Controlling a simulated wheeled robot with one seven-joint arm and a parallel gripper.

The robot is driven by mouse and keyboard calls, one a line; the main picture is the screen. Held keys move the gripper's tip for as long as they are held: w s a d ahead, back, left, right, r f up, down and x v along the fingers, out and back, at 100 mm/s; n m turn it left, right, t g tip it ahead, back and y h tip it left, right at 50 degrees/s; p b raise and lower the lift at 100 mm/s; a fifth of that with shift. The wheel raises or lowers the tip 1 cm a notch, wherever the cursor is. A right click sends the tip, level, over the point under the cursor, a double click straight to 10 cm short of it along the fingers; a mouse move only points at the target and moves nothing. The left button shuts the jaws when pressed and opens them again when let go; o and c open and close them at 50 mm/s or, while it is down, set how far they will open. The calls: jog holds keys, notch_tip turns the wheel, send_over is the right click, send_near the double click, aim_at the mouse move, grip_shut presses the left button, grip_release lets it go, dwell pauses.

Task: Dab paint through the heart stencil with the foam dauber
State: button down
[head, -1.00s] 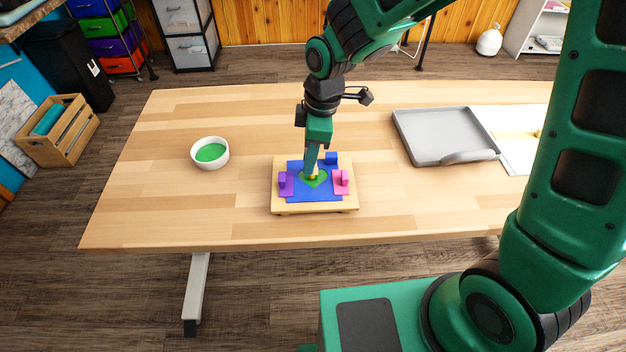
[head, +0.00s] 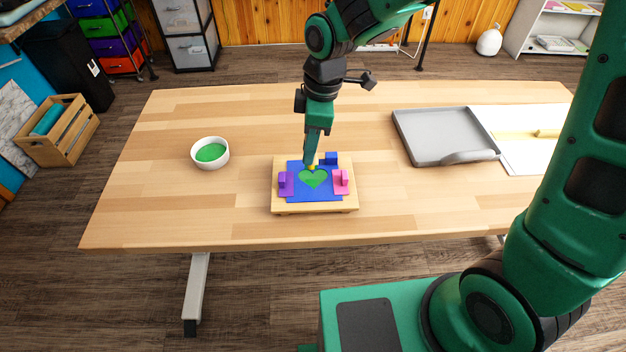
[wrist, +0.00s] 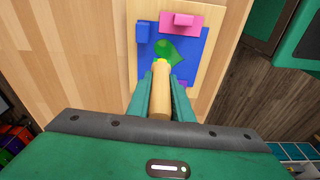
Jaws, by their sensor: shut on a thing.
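A blue heart stencil (head: 300,192) lies on a wooden board (head: 290,206) on the table. Its heart opening (head: 316,179) shows green across most of its area. Purple (head: 285,181), pink (head: 342,180) and blue (head: 331,159) blocks sit at the stencil's edges. My gripper (head: 310,158) is shut on the foam dauber (wrist: 160,96), a pale wooden handle with a yellow tip. The dauber is at the heart's far edge in the head view; I cannot tell whether its tip touches. A white bowl (head: 223,163) of green paint (head: 210,152) stands to the left.
A grey tray (head: 440,135) lies to the right of the board. Beyond it is a white sheet (head: 520,152) with a yellow roll-like thing (head: 547,133) on it. The table (head: 170,205) is clear between bowl and board.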

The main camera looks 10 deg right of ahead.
jog(key=shift+r, duration=2.7)
